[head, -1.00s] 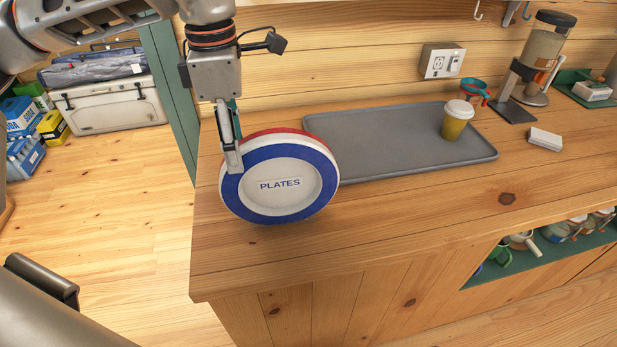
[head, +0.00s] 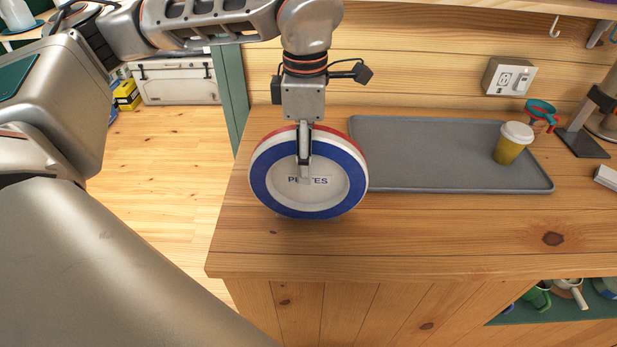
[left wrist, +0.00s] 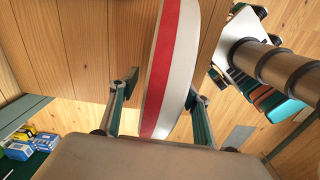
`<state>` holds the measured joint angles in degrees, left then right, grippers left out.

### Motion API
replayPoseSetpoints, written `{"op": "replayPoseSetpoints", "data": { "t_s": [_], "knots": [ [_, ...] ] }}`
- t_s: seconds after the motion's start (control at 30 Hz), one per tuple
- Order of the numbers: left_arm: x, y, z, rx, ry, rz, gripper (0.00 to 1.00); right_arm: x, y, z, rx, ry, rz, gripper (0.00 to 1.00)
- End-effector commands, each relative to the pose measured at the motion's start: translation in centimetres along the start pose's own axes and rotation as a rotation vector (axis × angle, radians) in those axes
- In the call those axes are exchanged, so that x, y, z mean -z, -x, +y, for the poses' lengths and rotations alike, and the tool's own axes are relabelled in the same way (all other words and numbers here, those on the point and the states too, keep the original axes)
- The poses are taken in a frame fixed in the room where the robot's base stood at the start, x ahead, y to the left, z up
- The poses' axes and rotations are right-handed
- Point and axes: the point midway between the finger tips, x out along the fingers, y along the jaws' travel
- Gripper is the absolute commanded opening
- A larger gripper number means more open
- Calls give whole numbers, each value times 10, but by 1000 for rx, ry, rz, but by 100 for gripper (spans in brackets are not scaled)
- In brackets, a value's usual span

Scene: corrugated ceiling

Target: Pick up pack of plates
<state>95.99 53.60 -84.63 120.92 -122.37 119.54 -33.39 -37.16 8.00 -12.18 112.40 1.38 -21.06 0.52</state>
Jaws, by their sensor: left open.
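The pack of plates (head: 336,180) is a round disc with a white middle, a blue ring, a red-and-white edge and a "PLATES" label. It stands on edge on the wooden counter in the head view. My left gripper (head: 304,160) reaches down over it from above, with one finger in front of the face, partly covering the label. The other finger is hidden behind the pack. In the left wrist view, the pack (left wrist: 172,70) is edge-on between the two open fingers of my left gripper (left wrist: 162,92). My right gripper is not in view.
A grey tray (head: 420,165) lies right of the pack, with a yellow lidded cup (head: 509,148) on it. The wooden counter (head: 450,230) is bare in front. A wall socket (head: 509,77) is behind. Mugs sit on a shelf below at right.

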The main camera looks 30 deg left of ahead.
Motion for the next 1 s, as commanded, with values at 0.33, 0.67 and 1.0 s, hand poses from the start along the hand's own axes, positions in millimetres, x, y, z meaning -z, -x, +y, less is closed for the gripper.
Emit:
{"op": "replayPoseSetpoints", "data": {
  "t_s": [0.33,0.67,1.0],
  "knots": [
    [-1,-29,-1,1,-1,0,47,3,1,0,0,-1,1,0],
    [-2,-29,-1,0,-1,0,0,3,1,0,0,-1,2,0],
    [-2,-27,0,-1,-1,-2,0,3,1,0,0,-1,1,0]
  ]
}}
